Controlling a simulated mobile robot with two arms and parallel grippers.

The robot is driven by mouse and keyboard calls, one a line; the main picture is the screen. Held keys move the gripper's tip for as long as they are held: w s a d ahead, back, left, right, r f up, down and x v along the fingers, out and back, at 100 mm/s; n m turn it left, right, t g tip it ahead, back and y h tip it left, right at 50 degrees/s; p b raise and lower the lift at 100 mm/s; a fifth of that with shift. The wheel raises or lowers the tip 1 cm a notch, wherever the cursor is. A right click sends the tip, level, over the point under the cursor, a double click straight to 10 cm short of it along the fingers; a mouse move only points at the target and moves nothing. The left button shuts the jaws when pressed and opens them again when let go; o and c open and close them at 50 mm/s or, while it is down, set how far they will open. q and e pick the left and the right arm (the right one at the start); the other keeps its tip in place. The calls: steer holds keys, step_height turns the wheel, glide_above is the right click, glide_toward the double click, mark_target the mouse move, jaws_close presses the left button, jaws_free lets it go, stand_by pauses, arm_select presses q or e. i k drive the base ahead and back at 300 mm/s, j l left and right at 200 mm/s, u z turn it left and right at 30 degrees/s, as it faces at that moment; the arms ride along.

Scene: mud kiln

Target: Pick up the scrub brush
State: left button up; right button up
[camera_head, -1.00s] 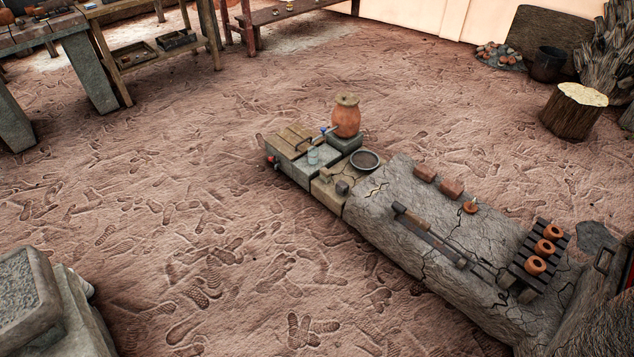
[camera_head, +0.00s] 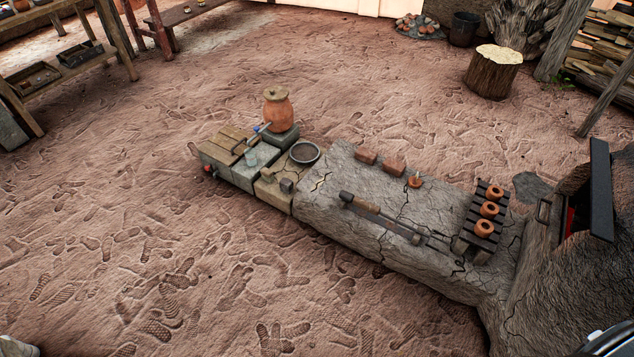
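I cannot make out a scrub brush for certain at this distance. A small grey block-like item (camera_head: 287,185) sits nearer the middle of the bench. Neither of my grippers is in view.
The low bench also bears a clay water jar (camera_head: 278,110), a dark round basin (camera_head: 304,153), bricks (camera_head: 394,167), a long-handled tool (camera_head: 380,214) and clay pots (camera_head: 489,210) on a rack. The kiln (camera_head: 560,250) stands right. Open dirt floor (camera_head: 150,270) lies in front.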

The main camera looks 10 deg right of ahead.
mark_target(267, 173)
steer(key=i+j+z, duration=0.15)
steer(key=i+j, duration=0.15)
steer(key=i, duration=0.15)
steer(key=i+j+z, duration=0.15)
steer(key=i+j, duration=0.2)
steer(key=i, duration=0.1)
